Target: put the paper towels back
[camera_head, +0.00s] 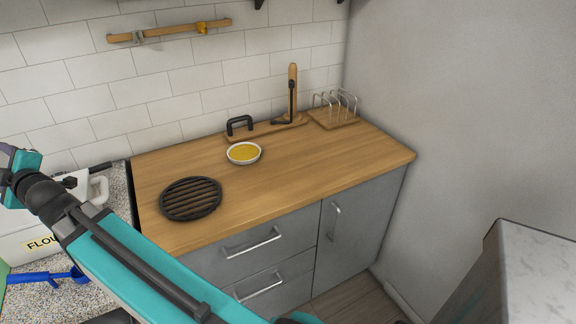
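No paper towels show in the head view. An upright wooden post (293,88) with a black arm stands at the back of the wooden counter, near the corner. It may be a roll holder, and it carries no roll. My teal and black arm reaches from the bottom middle up to the left edge. My gripper is outside the picture, so whether it holds anything is hidden.
The wooden counter (290,185) holds a round black grate (190,199), a bowl of yellow liquid (243,153), a black-handled board (240,125) and a wire rack (335,108). Its right front is clear. A flour container (40,243) and blue scoop (48,277) are at left.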

